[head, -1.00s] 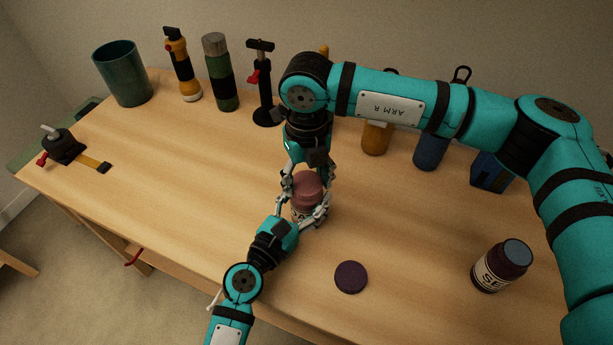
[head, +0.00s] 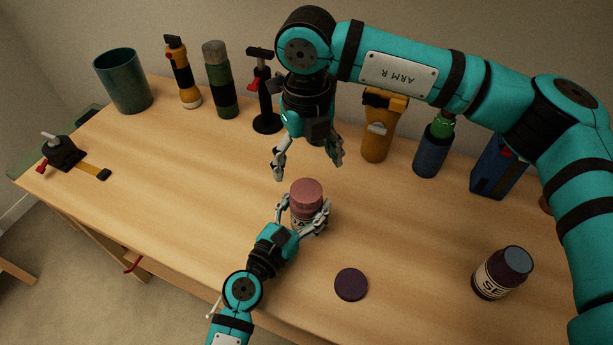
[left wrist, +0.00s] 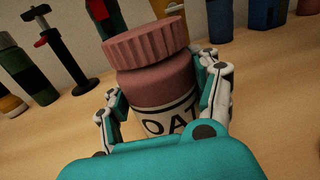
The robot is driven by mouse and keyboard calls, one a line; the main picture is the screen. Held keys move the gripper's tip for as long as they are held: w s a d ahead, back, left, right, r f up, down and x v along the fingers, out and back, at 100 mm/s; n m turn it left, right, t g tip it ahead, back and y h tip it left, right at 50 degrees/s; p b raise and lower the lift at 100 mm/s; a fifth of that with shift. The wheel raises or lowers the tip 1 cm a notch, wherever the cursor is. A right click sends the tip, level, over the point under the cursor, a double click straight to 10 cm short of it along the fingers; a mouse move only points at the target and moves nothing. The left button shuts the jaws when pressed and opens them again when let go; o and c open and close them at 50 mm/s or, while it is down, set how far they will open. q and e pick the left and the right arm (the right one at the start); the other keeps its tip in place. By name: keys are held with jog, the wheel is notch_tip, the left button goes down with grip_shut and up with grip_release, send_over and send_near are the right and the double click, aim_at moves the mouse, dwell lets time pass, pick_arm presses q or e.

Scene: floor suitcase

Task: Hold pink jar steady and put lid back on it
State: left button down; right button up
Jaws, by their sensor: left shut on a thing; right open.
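The pink jar (head: 296,217) stands upright on the table, and its label reads "OAT" in the left wrist view (left wrist: 160,88). A ribbed pink lid (head: 306,191) sits on its mouth; the lid also shows in the left wrist view (left wrist: 145,46). I cannot tell whether it is screwed tight. My left gripper (head: 308,222) is shut around the jar's body, with a finger on either side. My right gripper (head: 308,168) is open and empty above and behind the lid, apart from it.
A dark purple lid (head: 351,284) lies flat at the front. A dark jar (head: 502,274) labelled "SE" stands at the right. A green cup (head: 123,80), torch (head: 183,75), flask (head: 220,82) and clamp (head: 264,95) line the back left. The table's left middle is clear.

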jog(key=shift+r, duration=2.4)
pick_arm(q)
jog(key=shift+c, duration=0.8)
grip_release()
jog(key=v, duration=1)
jog(key=shift+a, duration=0.1)
jog(key=shift+v, duration=0.9)
jog(key=shift+s, duration=0.1)
jog(key=shift+s+f, duration=0.1)
pick_arm(e)
jog(key=shift+f, duration=0.1)
